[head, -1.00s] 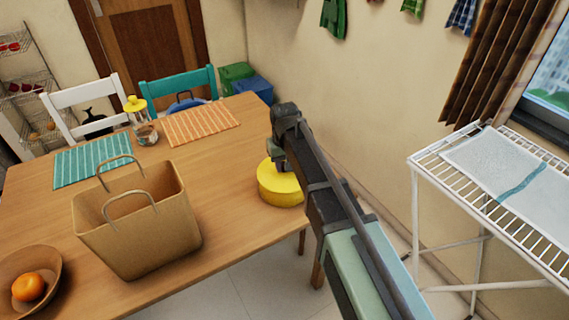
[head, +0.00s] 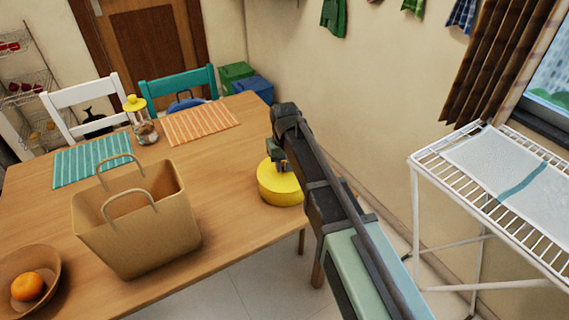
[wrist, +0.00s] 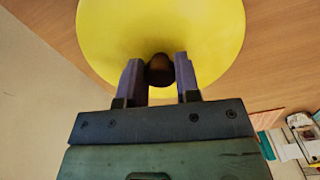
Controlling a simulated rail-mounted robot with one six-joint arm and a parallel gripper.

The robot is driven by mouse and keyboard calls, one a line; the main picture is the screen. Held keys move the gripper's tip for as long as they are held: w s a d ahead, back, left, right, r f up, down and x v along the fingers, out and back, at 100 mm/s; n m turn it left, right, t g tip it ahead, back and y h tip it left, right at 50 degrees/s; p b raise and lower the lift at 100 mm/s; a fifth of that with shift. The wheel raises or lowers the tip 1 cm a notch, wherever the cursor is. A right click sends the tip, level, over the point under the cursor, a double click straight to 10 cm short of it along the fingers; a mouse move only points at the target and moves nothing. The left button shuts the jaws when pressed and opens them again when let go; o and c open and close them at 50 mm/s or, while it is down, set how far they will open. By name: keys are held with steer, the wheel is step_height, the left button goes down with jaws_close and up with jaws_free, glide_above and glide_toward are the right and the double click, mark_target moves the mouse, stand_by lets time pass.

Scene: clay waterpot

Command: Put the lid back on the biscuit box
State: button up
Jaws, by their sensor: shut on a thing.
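The round yellow biscuit box (head: 281,194) stands near the right edge of the wooden table in the head view, partly behind my arm. Its yellow lid (wrist: 105,30) fills the top of the wrist view, with a dark brown knob (wrist: 159,70) in the middle. My gripper (wrist: 158,62) is shut on the knob, one finger on each side; it also shows above the box in the head view (head: 277,163). The lid is over the box, but I cannot tell whether it is fully seated. The inside of the box is hidden.
A tan basket (head: 140,225) with two handles stands left of the box. A glass jar with a yellow top (head: 142,125) and striped placemats (head: 202,124) lie farther back. A white drying rack (head: 480,190) stands to the right. Bare table surrounds the box's left side.

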steer(key=o, duration=1.5)
steer(key=shift+r, duration=0.1)
step_height(320, 180, up, 7)
steer(key=p, duration=0.7)
steer(key=shift+c, duration=0.3)
jaws_close()
stand_by(0.3)
